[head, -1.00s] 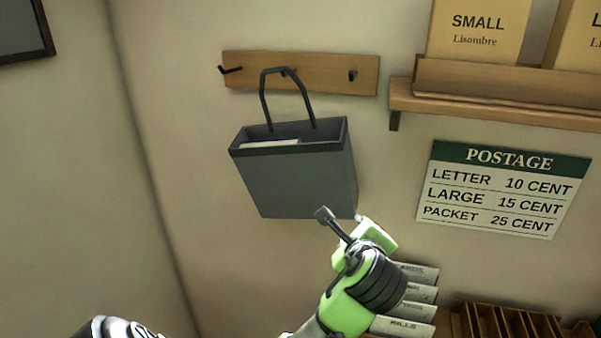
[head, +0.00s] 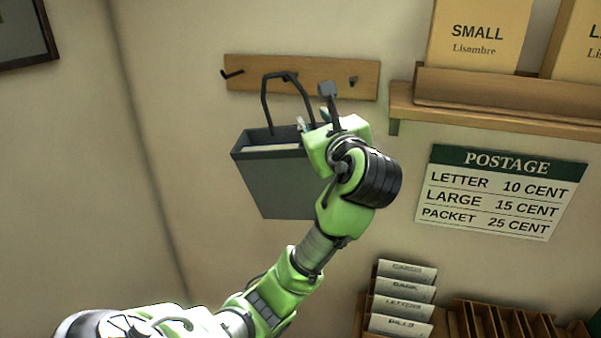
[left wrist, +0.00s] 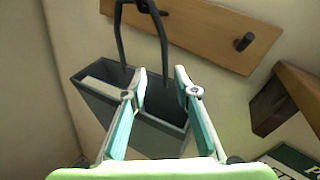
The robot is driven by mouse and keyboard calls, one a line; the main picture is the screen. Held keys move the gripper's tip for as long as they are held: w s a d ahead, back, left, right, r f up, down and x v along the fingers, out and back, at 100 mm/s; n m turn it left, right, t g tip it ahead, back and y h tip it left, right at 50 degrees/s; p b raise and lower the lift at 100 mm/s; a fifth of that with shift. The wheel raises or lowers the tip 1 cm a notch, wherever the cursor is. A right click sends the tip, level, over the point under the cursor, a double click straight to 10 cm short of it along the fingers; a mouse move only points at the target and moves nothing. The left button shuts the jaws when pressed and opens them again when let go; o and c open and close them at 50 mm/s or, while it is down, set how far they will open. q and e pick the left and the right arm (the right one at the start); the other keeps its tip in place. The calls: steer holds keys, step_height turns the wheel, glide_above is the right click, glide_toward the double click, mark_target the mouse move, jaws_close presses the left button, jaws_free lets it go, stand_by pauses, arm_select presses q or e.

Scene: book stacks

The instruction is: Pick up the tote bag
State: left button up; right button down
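The grey tote bag (head: 272,184) hangs by its dark looped handle (head: 266,100) from the middle hook of a wooden rack on the wall. Something pale and flat shows in its open top. My left gripper (head: 315,106) is in front of the bag's right side, near its top edge, and hides part of it. In the left wrist view my left gripper (left wrist: 160,75) has its two fingers apart with nothing between them. The bag (left wrist: 100,95) and its handle (left wrist: 163,55) show beyond the fingers, the handle above and between them. My right gripper is not in view.
The hook rack (head: 225,75) has free hooks on both sides. A wooden shelf (head: 500,110) with boxes juts out at the right, above a postage sign (head: 500,195). A rack of card files (head: 405,290) stands below.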

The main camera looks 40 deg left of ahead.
mark_target(310, 110)
arm_select(q)
steer(key=p+x, duration=0.1)
steer(key=x, duration=0.2)
steer(key=p+x, duration=0.2)
steer(key=x, duration=0.1)
steer(key=shift+w+d, duration=0.1)
steer(key=shift+w, duration=0.4)
jaws_close()
steer(key=shift+r, duration=0.15)
